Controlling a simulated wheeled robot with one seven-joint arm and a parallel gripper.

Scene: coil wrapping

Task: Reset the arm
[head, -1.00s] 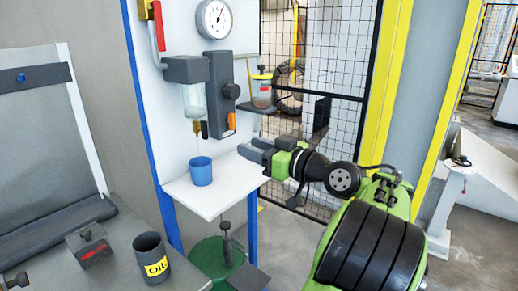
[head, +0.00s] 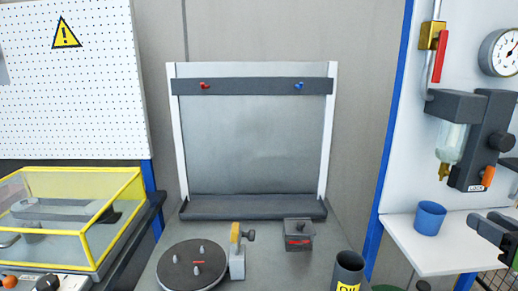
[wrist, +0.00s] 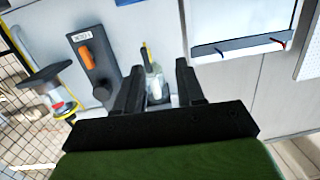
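My gripper (head: 496,232) is cut off by the right edge of the head view, beside the blue cup (head: 430,218) on the white shelf (head: 455,248). In the wrist view my gripper (wrist: 160,72) has its two dark fingers apart with nothing held between them. The clear bowl (wrist: 154,82) of the wall unit shows beyond the gap, apart from the fingers. Most of my arm is outside the head view.
A grey bench holds a round pegged plate (head: 192,268), a small dark box (head: 298,236) and an oil can (head: 347,270). A yellow-framed clear case (head: 75,215) stands at left. A gauge (head: 503,52) and lockable unit (head: 485,150) hang on the right panel.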

